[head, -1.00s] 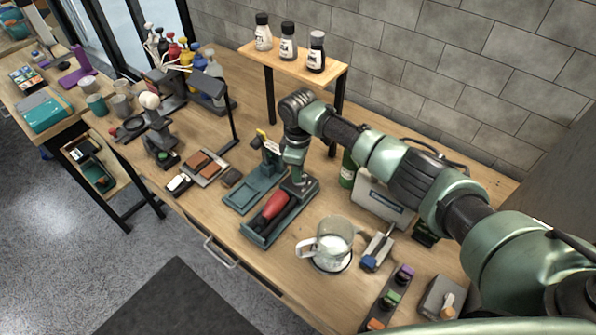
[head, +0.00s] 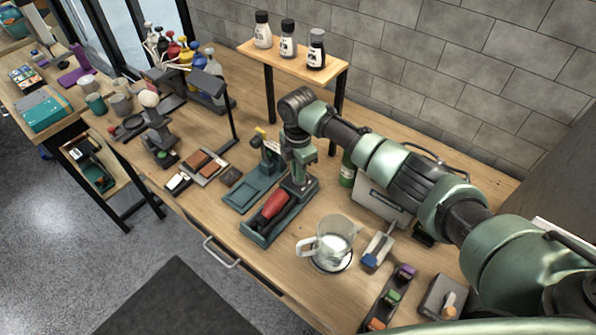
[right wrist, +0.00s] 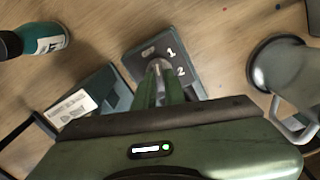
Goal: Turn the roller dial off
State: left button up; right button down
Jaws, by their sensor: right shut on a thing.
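The roller unit (head: 250,234) is a long dark teal base with a red roller (head: 270,208) in its front part, on the bench in the head view. My right gripper (head: 299,184) points down at its rear end. In the right wrist view, the dark plate (right wrist: 188,62) carries the white marks "1" and "2". My right gripper's fingers (right wrist: 162,88) are shut on the small grey dial knob (right wrist: 159,66) on this plate. The fingers hide much of the knob, so its exact setting is unclear. My left gripper is out of view.
A glass jug (head: 333,240) stands close to the right of the roller unit. A green bottle (head: 348,168) stands behind. A teal holder (head: 245,188) lies to the left. A raised wooden shelf (head: 290,62) with bottles is at the back.

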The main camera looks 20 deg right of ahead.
jog(key=shift+r+n, duration=0.1)
jog(key=shift+n, duration=1.8)
jog(key=c, duration=1.5)
grip_release()
